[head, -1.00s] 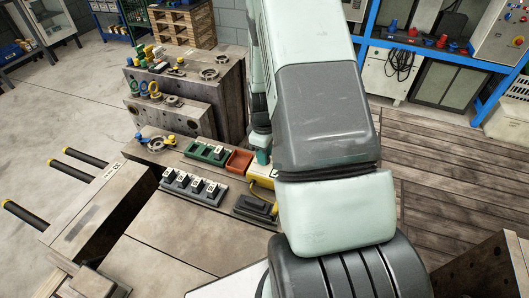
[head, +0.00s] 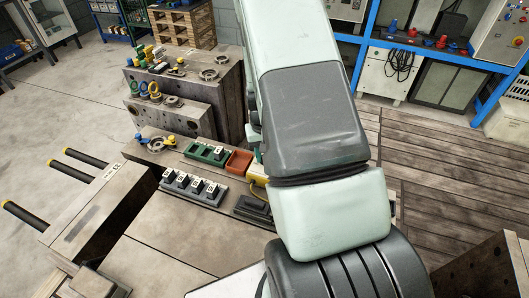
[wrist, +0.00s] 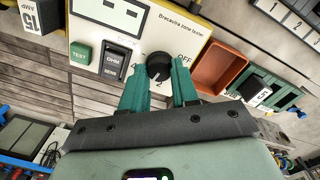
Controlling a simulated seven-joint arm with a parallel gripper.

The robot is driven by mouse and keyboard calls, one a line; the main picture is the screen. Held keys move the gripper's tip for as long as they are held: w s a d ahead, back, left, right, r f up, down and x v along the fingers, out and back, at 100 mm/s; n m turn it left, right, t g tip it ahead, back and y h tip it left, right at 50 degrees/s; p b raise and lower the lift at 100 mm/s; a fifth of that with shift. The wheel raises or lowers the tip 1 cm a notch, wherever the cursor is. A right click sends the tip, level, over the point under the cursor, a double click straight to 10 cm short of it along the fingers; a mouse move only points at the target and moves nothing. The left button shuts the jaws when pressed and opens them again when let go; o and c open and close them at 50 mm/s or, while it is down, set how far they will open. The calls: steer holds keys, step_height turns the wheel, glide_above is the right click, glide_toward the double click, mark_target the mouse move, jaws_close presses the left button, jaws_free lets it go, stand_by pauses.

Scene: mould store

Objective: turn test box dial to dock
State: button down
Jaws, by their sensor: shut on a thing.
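In the head view only a yellow edge of the box (head: 258,190) shows; my arm hides the dial and gripper.
An orange bin (head: 239,161) and a green tray (head: 206,153) with a black block stand beside the box. A grey rack of several numbered black blocks (head: 195,187) is nearer. The bench front (head: 190,235) is clear.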

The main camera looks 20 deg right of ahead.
steer(key=m, duration=0.4)
steer(key=shift+m, duration=0.3)
steer(key=m, duration=0.4)
steer(key=shift+m, duration=0.3)
steer(key=m, duration=0.4)
steer(key=shift+m, duration=0.3)
steer(key=shift+d+m, duration=0.1)
steer(key=shift+m, duration=1.7)
steer(key=c, duration=0.8)
jaws_free()
steer(key=shift+c, duration=0.2)
